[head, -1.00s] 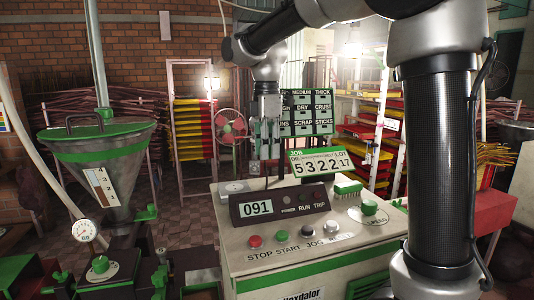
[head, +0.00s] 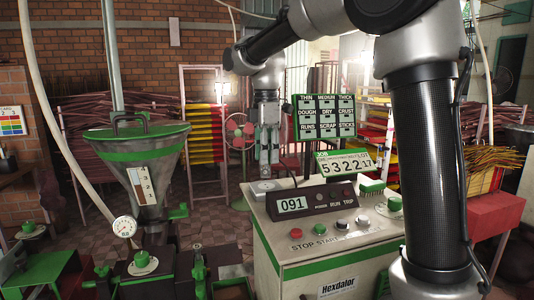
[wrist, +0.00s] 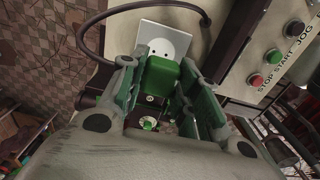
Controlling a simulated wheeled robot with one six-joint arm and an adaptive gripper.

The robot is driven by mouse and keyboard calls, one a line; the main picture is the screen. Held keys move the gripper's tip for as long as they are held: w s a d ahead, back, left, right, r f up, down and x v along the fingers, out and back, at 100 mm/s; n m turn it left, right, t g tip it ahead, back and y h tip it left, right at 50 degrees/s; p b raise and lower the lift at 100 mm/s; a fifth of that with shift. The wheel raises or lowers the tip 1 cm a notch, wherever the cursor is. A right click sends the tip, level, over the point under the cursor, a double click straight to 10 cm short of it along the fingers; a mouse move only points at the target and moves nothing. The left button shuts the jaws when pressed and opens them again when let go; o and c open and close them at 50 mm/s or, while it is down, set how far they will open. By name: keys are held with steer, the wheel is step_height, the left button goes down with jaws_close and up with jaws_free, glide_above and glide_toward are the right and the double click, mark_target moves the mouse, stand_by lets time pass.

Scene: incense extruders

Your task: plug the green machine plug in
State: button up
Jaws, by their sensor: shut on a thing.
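In the wrist view my gripper (wrist: 164,82) is shut on the green plug (wrist: 158,76), a block between its fingers. A white socket plate (wrist: 178,32) with a round face and small holes lies just beyond the plug, which covers its lower part. I cannot tell whether plug and socket touch. In the head view my gripper (head: 268,158) points down over the back left corner of the machine console (head: 330,245), where the pale socket plate (head: 264,186) lies. The plug is not clear there.
A dark cable (wrist: 84,35) loops beside the socket in the wrist view. The console carries a display box (head: 315,202), several buttons and a job counter sign (head: 343,163). A green-rimmed hopper (head: 140,155) stands to the left, with a brown floor gap between.

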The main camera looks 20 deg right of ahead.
mark_target(267, 186)
steer(key=shift+f, duration=0.15)
steer(key=shift+f, duration=2.8)
steer(key=shift+f, duration=0.5)
steer(key=o, duration=1)
steer(key=shift+o, duration=0.2)
step_height(267, 186, up, 12)
steer(key=shift+f, duration=0.1)
